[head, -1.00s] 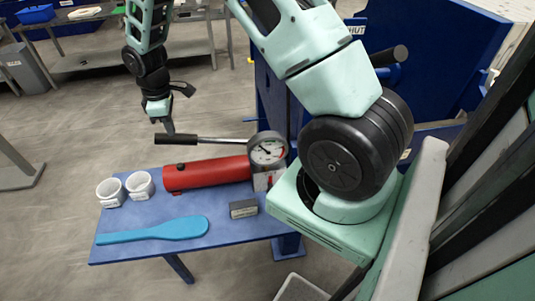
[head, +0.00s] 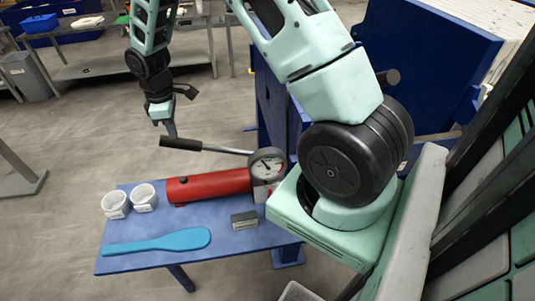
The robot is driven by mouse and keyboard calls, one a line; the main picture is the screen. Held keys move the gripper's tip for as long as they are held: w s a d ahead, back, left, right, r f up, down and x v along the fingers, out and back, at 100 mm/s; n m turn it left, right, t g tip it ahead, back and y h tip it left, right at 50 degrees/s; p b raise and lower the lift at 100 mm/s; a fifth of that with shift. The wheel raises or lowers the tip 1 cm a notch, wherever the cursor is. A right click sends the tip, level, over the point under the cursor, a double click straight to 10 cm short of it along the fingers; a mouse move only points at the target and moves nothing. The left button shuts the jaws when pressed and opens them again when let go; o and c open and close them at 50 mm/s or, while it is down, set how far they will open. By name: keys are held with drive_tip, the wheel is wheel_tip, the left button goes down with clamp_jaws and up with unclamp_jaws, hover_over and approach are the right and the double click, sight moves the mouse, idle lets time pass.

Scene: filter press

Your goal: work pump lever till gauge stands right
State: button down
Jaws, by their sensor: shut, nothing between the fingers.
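The pump is a red cylinder (head: 208,186) lying on a small blue table. Its lever (head: 215,150) is a metal rod with a black grip (head: 180,143) at the left end. The lever slopes up to the left, grip end higher. A round white gauge (head: 266,166) stands at the pump's right end; its dark needle shows, but the scale is too small to read. My gripper (head: 171,130) is shut and empty, pointing down at the black grip. Its fingertips are at or just behind the grip; I cannot tell whether they touch.
Large blue machine panels (head: 430,70) stand behind my arm at right. Open floor lies left of the table.

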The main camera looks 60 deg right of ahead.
wheel_tip(320, 180, down, 11)
drive_tip(key=w+a+b, duration=0.1)
drive_tip(key=b, duration=0.7)
drive_tip(key=shift+s+d+r+p, duration=0.15)
drive_tip(key=shift+r+p, duration=1.3)
drive_tip(key=shift+r, duration=0.45)
drive_tip(key=shift+s+d+r+p, duration=0.2)
drive_tip(key=shift+r+p, duration=1.3)
drive_tip(key=shift+r, duration=0.35)
drive_tip(key=shift+s+d+r+p, duration=0.15)
drive_tip(key=shift+r+p, duration=1.3)
drive_tip(key=shift+r, duration=0.45)
drive_tip(key=shift+f, duration=0.15)
wheel_tip(320, 180, up, 18)
drive_tip(key=b, duration=0.5)
drive_tip(key=shift+f+b, duration=0.2)
drive_tip(key=shift+b, duration=0.2)
